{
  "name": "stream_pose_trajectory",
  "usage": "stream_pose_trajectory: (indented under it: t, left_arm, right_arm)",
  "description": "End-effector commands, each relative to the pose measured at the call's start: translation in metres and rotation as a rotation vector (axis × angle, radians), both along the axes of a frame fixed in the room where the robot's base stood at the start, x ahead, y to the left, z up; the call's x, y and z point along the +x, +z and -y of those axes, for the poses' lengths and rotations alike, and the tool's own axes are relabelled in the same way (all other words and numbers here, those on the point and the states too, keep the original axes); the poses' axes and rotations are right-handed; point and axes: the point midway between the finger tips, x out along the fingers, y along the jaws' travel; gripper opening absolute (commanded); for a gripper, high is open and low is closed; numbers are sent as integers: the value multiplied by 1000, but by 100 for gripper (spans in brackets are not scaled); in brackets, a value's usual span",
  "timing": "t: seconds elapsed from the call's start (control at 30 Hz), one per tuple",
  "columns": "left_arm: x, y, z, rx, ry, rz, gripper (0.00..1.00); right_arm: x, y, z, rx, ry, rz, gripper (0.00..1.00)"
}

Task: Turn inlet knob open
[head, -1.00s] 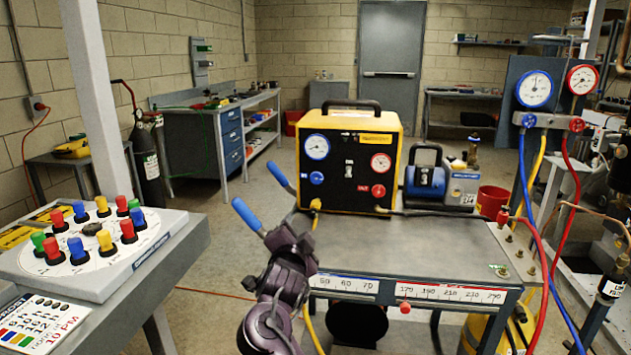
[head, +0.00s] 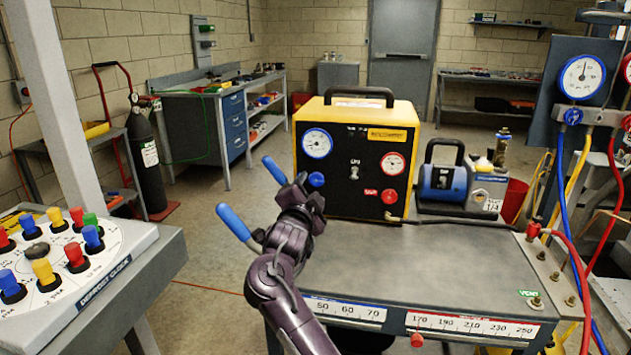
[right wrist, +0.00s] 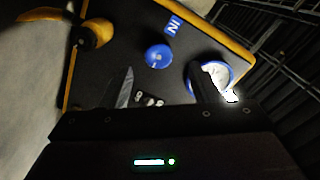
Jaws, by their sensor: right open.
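The inlet knob (head: 316,179) is a round blue knob on the black front of the yellow-framed recovery unit (head: 404,115), below the blue-rimmed gauge (head: 317,143). In the right wrist view the knob (right wrist: 158,55) shows beside a blue "IN" label (right wrist: 172,25). My right gripper (head: 308,193) is just below and in front of the knob in the head view. Its two dark fingers (right wrist: 163,87) are open and empty, with the knob visible beyond and between them. I see no contact with the knob. My left gripper is not in view.
The unit stands on a grey cart top (head: 420,255). A red knob (head: 389,196) is right of the inlet knob, and a blue vacuum pump (head: 442,181) stands beyond. Two blue grips (head: 237,222) are close left of my right arm. Hoses hang from gauges at right.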

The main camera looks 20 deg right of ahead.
Motion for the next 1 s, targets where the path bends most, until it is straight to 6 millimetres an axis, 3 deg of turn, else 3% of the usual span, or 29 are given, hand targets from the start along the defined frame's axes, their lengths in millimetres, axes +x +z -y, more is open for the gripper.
stream_pose_trajectory:
  t: [0.3,0.67,1.0]
  left_arm:
    - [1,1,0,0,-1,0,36]
    - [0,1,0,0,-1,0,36]
    - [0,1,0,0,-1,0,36]
  right_arm:
    - [38,0,24,-2,-1,-1,56]
    - [43,-1,27,1,0,-2,56]
    - [43,-1,27,1,0,-2,11]
